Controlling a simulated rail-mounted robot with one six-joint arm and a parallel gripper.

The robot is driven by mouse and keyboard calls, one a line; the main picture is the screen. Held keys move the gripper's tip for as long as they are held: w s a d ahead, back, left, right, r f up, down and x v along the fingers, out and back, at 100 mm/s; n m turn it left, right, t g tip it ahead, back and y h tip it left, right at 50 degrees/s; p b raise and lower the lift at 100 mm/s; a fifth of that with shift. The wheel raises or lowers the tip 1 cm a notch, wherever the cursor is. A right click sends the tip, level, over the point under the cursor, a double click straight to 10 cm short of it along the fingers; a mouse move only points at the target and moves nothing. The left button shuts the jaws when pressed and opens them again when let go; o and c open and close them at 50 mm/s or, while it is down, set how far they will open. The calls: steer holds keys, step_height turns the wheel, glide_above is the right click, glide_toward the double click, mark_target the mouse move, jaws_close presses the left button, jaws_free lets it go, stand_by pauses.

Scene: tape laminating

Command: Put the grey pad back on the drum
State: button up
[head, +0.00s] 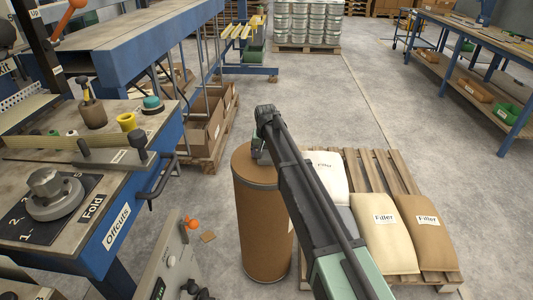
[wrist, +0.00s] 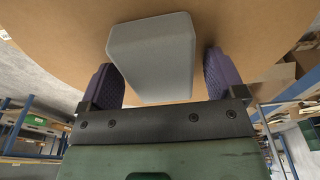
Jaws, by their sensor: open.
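The brown drum (head: 262,225) stands upright on the floor near the middle of the head view. In the wrist view, its brown surface (wrist: 60,30) fills the top, with a curved edge. The grey pad (wrist: 152,58) is a pale block against that surface, between the two purple fingers of my gripper (wrist: 158,65). The fingers are open on either side of it, with a gap showing at the right finger; contact on the left is unclear. In the head view, my gripper (head: 261,150) is at the drum's top, and my arm hides the pad.
A pallet (head: 375,170) with filler sacks (head: 385,232) stands right of the drum. The workbench (head: 85,215) with a black mat and metal fixture is at left. A grey control box (head: 168,262) stands at front left. Bare floor (head: 330,105) lies behind the drum.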

mark_target(266, 154)
step_height(266, 154, up, 12)
steer(key=s+r+p, duration=0.1)
steer(key=s+p, duration=0.1)
steer(key=p, duration=1)
steer(key=s+d, duration=0.8)
steer(key=s, duration=0.3)
steer(key=s+d+g, duration=0.1)
steer(key=s+d, duration=0.6)
steer(key=s, duration=0.5)
steer(key=s+d, duration=0.8)
steer(key=s, duration=0.3)
steer(key=shift+s+d+f, duration=0.2)
steer(key=shift+d+f, duration=0.15)
steer(key=shift+f, duration=0.1)
